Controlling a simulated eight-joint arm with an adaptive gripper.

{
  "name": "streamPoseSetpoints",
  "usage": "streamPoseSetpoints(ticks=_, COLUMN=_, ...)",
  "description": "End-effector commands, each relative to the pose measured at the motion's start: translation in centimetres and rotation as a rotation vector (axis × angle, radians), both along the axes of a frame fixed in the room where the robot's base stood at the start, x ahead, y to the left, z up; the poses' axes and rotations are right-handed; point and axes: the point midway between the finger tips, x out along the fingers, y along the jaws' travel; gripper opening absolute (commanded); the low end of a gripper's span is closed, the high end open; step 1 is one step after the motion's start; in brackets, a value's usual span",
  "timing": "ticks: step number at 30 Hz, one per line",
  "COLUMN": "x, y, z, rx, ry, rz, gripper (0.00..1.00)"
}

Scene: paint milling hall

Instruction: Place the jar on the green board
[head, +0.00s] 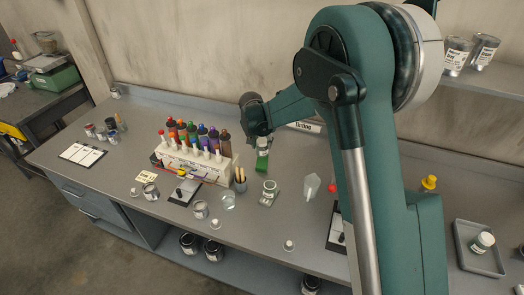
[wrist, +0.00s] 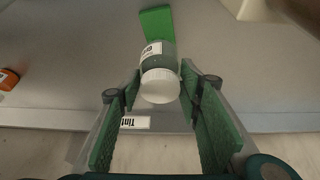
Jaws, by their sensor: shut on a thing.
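The jar has a white lid (wrist: 160,86) and a grey-green body with a pale label (wrist: 152,50). In the wrist view it sits between the fingertips of my gripper (wrist: 161,78), which is shut on it. The green board (wrist: 155,20) lies just beyond the jar's base, partly hidden by it. I cannot tell whether the jar touches the board. My arm hides part of the gripper in the head view.
A rack of coloured bottles (head: 190,160) stands left of the board. A small jar (head: 269,188) and a clear container (head: 312,186) stand nearer the front. A "Tinting" sign (head: 303,127) is at the back. A grey tray (head: 464,262) with another jar (head: 482,242) lies right.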

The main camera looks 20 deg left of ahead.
Motion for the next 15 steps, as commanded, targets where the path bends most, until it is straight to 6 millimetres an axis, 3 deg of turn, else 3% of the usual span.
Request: streamPoseSetpoints(ticks=15, x=0.0, y=0.0, z=-1.0, rx=0.0, ry=0.0, rz=0.0, gripper=0.21)
